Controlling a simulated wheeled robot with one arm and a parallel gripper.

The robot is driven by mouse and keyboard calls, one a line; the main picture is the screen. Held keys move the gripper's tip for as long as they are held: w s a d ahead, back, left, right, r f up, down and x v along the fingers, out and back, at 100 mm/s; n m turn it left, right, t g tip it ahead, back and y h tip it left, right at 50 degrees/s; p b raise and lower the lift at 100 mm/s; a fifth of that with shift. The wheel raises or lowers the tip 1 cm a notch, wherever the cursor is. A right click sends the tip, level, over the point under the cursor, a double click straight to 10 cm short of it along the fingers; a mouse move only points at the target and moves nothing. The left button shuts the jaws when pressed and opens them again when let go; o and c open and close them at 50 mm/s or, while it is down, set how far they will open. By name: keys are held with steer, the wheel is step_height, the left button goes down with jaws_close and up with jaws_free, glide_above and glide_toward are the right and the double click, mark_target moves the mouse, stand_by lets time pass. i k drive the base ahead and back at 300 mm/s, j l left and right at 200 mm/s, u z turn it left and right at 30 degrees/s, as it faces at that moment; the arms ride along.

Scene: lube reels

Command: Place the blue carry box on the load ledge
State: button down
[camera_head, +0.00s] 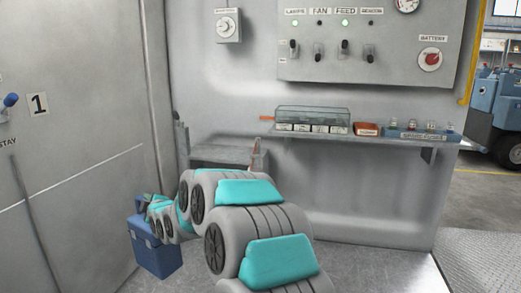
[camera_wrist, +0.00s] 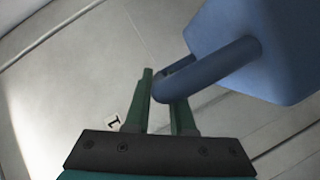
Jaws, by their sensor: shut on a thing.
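The blue carry box (camera_head: 158,259) is at the lower left in the head view, in front of the grey door. My gripper (camera_head: 152,207) is above it, partly hidden by the box and my own arm. In the wrist view the green fingers of my gripper (camera_wrist: 165,77) are shut on the handle of the blue box (camera_wrist: 255,50). The box's underside is not clear, so I cannot tell whether it touches the floor. A small grey ledge (camera_head: 225,154) is on the wall beyond my arm, to the right of the box. It bears no readable label.
A longer shelf (camera_head: 400,144) on the right holds a clear green case (camera_head: 312,115), a red-brown box (camera_head: 367,129) and a blue tray (camera_head: 421,134) of small items. A thin red-tipped stick (camera_head: 255,155) stands by the small ledge. The door (camera_head: 75,130) borders the left.

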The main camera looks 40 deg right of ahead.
mark_target(236, 152)
steer(key=i+l+z, duration=0.1)
steer(key=i+z, duration=0.5)
steer(key=i+j, duration=0.1)
steer(key=i, duration=0.45)
